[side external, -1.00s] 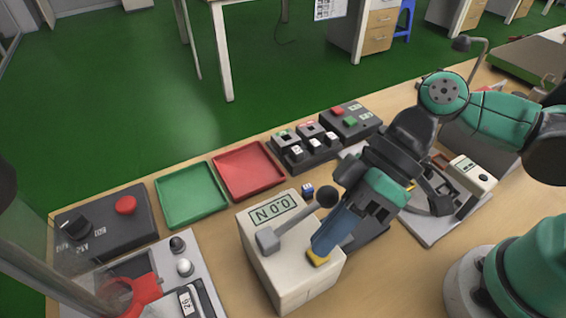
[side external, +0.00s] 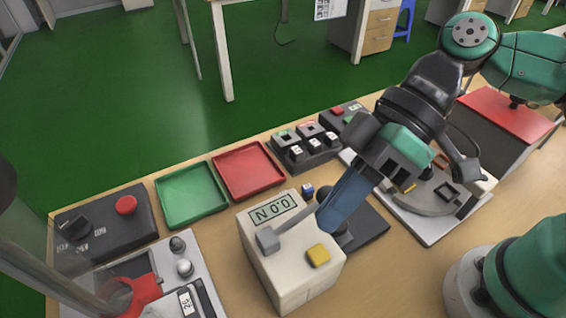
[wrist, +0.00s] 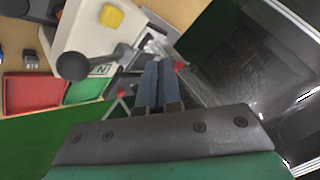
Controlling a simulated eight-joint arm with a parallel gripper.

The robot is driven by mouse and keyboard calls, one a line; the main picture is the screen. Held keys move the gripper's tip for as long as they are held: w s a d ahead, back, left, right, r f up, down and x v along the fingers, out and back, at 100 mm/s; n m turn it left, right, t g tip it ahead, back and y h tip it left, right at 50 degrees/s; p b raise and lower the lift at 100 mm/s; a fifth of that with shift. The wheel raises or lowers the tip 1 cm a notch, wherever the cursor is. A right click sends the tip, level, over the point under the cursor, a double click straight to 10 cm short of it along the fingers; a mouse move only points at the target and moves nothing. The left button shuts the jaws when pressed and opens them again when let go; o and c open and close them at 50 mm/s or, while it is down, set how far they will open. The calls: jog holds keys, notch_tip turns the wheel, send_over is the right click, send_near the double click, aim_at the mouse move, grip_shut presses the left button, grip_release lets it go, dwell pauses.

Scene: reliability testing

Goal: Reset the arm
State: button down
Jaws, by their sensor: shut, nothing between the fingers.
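My gripper (side external: 330,222) is shut and empty, its blue fingers pointing down and left above the bench beside the cream-coloured tester box. In the wrist view the fingers (wrist: 158,72) lie side by side with nothing between them. The tester box (side external: 290,265) has a display (side external: 272,209), a grey lever (side external: 287,236) and a yellow button (side external: 318,255). The fingertips look apart from the yellow button.
A green tray (side external: 191,195) and a red tray (side external: 249,171) lie empty behind the tester. A switch block (side external: 305,150) stands right of them. A control box (side external: 105,228) with a red button is at left. A small blue cube (side external: 307,189) lies behind the tester.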

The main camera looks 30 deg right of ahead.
dwell(0.4)
jog(key=w+d+f+m+t+h, duration=0.1)
jog(key=w+d+m+t+h, duration=0.3)
jog(key=d, duration=0.5)
jog(key=w+d+f+m+t+h, duration=0.1)
jog(key=w+d+m+t+h, duration=0.3)
jog(key=d, duration=0.6)
jog(key=shift+w+f+m+h, duration=0.4)
jog(key=shift+w+m+h, duration=0.3)
jog(key=shift+m, duration=0.4)
